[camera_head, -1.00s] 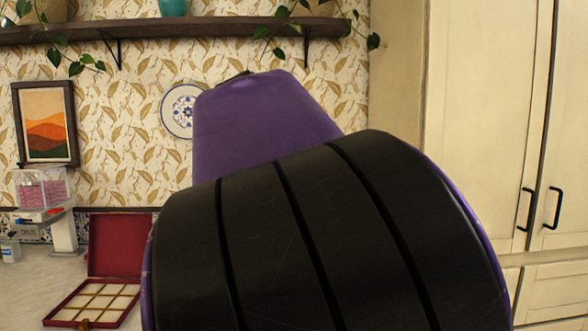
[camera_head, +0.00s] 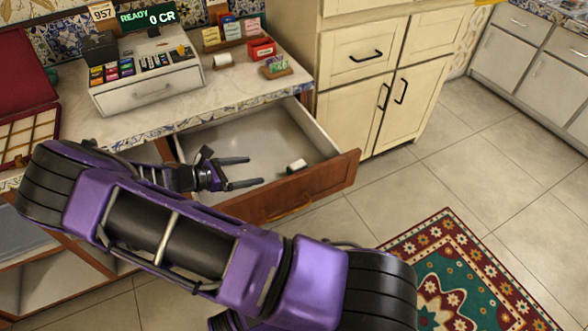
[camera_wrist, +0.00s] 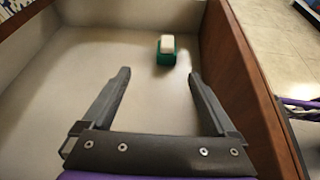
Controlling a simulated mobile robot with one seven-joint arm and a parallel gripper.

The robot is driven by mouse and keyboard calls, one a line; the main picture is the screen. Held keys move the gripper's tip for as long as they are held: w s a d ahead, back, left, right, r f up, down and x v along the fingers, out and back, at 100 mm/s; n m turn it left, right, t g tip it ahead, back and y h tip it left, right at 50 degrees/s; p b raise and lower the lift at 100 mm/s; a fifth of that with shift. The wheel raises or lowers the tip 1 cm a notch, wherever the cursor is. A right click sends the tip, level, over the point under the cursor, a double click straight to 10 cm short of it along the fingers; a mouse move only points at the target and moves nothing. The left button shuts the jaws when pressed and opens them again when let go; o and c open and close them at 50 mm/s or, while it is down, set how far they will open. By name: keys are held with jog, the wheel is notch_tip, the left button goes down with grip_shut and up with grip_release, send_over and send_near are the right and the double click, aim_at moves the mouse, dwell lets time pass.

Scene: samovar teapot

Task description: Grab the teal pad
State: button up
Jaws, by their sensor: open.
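The teal pad (camera_wrist: 166,59) lies on the drawer floor with a whitish block-like part on it. In the head view it is a small pale and dark green piece (camera_head: 296,166) near the drawer's front right. My gripper (camera_head: 255,170) is over the open drawer (camera_head: 342,168), its fingers aimed at the pad. In the wrist view my gripper (camera_wrist: 160,73) is open and empty, with the pad beyond the fingertips, slightly right of the middle. The pad is not between the fingers.
The drawer's wooden front (camera_wrist: 243,75) rises close to the right finger in the wrist view. The counter (camera_head: 215,105) with a cash register (camera_head: 150,85) stands above and behind the drawer. The drawer floor around the pad is clear.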

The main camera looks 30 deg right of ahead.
aim_at(300, 167)
jog(key=shift+s+d+f+h, duration=0.3)
jog(key=shift+s+d+f, duration=0.35)
jog(key=shift+d, duration=0.15)
jog(key=x, duration=1.1)
jog(key=shift+a, duration=0.1)
jog(key=shift+b+x, duration=0.3)
jog(key=shift+x, duration=2.55)
jog(key=shift+f, duration=0.1)
jog(key=c, duration=1.4)
jog(key=shift+c, duration=0.2)
